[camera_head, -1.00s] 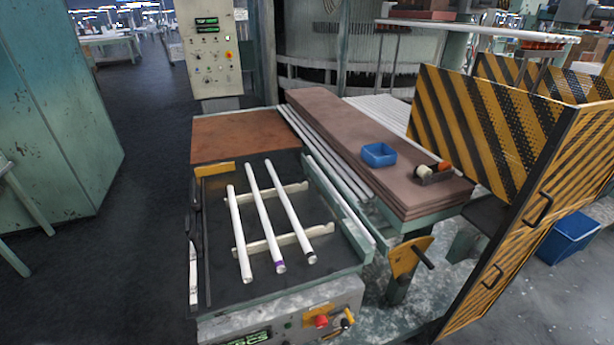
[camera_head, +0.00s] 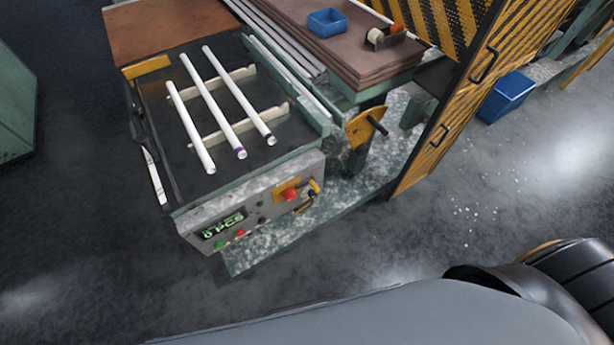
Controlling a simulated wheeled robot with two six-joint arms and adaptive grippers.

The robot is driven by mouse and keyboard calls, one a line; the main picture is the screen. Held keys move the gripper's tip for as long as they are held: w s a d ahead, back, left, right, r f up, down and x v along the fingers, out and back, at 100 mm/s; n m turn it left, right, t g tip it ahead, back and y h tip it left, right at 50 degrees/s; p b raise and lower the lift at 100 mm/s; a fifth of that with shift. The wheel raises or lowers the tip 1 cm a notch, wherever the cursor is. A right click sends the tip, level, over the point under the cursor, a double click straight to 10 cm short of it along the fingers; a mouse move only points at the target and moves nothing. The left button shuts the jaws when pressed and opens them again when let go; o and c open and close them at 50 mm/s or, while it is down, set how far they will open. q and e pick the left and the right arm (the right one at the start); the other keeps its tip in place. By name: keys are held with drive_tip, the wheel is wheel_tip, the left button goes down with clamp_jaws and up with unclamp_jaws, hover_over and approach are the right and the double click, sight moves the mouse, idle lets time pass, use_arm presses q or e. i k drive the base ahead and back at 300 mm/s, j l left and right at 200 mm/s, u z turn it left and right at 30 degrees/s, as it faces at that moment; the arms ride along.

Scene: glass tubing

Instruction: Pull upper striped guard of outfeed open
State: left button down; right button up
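The striped guard (camera_head: 470,95) is a black-and-yellow panel in a dark frame at the upper right of the head view, standing upright beside the outfeed. It carries two dark handles, an upper handle (camera_head: 484,66) and a lower handle (camera_head: 439,136). More striped panel (camera_head: 425,18) stands behind it, cut off by the top edge. Part of my own arm shows large at the bottom right. Neither gripper is in view, and nothing of mine touches the guard.
The outfeed tray (camera_head: 270,150) holds three white tubes, with a control panel (camera_head: 245,215) on its front. A blue bin (camera_head: 506,97) stands on the floor right of the guard. A small blue box (camera_head: 327,22) sits on brown boards.

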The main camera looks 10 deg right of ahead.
sight(535, 6)
drive_tip(key=z, duration=1.7)
